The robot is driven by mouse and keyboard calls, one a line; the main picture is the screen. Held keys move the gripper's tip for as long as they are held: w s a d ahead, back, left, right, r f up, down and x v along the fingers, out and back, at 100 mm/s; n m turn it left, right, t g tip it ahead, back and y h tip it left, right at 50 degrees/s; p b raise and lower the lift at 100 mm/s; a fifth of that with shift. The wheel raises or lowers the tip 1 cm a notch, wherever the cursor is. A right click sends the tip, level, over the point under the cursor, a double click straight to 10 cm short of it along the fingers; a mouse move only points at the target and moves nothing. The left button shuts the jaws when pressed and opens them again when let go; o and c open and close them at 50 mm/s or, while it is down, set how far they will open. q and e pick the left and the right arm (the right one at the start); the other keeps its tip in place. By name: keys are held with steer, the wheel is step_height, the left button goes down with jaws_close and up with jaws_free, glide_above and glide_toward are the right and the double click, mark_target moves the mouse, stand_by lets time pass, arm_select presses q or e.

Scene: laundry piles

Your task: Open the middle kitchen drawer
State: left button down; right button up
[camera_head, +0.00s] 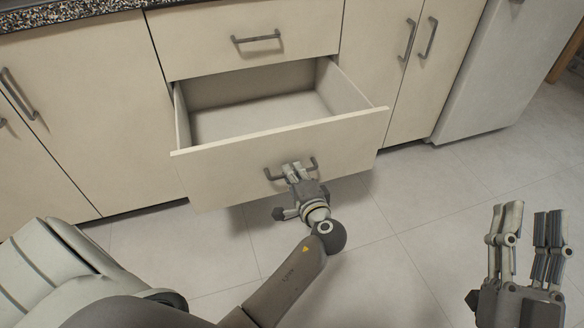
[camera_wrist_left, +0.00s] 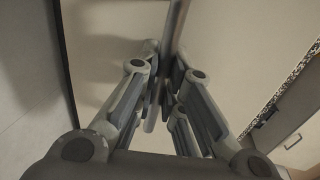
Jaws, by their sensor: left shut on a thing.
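The middle drawer (camera_head: 285,152) is pulled well out below a shut top drawer, and its inside is bare and empty. Its dark handle (camera_head: 272,175) is on the front panel. My left gripper (camera_head: 294,168) is at the handle and shut on it. In the left wrist view, the fingers of my left gripper (camera_wrist_left: 163,85) close around the handle bar (camera_wrist_left: 172,40). My right gripper (camera_head: 525,235) is at the lower right, away from the drawer, with its fingers apart and nothing between them.
The top drawer (camera_head: 235,58) is shut. Cabinet doors with handles stand on the left (camera_head: 85,110) and right (camera_head: 410,85). A pale appliance (camera_head: 497,75) is at the upper right. The tiled floor (camera_head: 400,190) in front is clear.

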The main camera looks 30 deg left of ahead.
arm_select(q)
steer(key=c, duration=1.5)
jaws_free()
